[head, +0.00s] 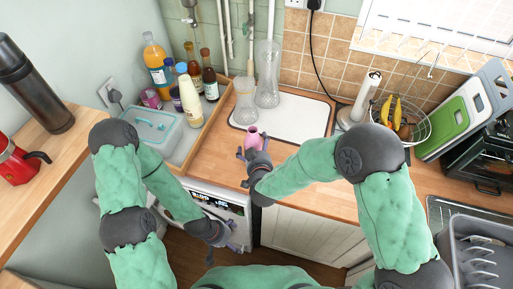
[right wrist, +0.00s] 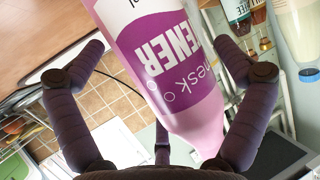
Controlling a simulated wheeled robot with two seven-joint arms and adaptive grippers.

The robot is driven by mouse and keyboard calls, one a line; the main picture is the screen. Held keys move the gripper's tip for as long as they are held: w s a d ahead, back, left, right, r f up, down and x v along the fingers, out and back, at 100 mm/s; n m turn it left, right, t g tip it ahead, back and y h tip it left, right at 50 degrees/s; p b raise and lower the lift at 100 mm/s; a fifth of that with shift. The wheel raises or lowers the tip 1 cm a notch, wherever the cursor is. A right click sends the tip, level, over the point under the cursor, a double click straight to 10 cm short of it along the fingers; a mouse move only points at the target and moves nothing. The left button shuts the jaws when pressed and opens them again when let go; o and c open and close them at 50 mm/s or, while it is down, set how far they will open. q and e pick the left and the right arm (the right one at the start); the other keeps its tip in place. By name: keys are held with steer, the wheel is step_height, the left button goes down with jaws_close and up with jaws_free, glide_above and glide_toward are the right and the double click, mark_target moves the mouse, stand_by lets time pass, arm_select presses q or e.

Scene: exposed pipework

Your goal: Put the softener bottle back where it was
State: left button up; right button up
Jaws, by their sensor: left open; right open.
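The pink softener bottle (head: 253,137) is on the wooden counter, in front of the white mat; my right gripper hides much of it in the head view. In the right wrist view the bottle (right wrist: 170,70), with its purple label, fills the space between the spread fingers. My right gripper (head: 253,148) is open around the bottle; its fingers (right wrist: 163,50) do not look closed on it. My left gripper (head: 233,238) is open and empty, low in front of the appliance below the counter. The bottle's base is hidden in the head view.
A wood-edged shelf (head: 210,128) at the left holds several bottles, a cream bottle (head: 190,100) and a lidded box (head: 152,130). A fruit basket (head: 400,120) is at the right. Counter right of my gripper is clear.

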steer(key=shift+r, duration=0.1)
steer(key=shift+r, duration=0.15)
steer(key=p+v, duration=0.2)
steer(key=v, duration=1)
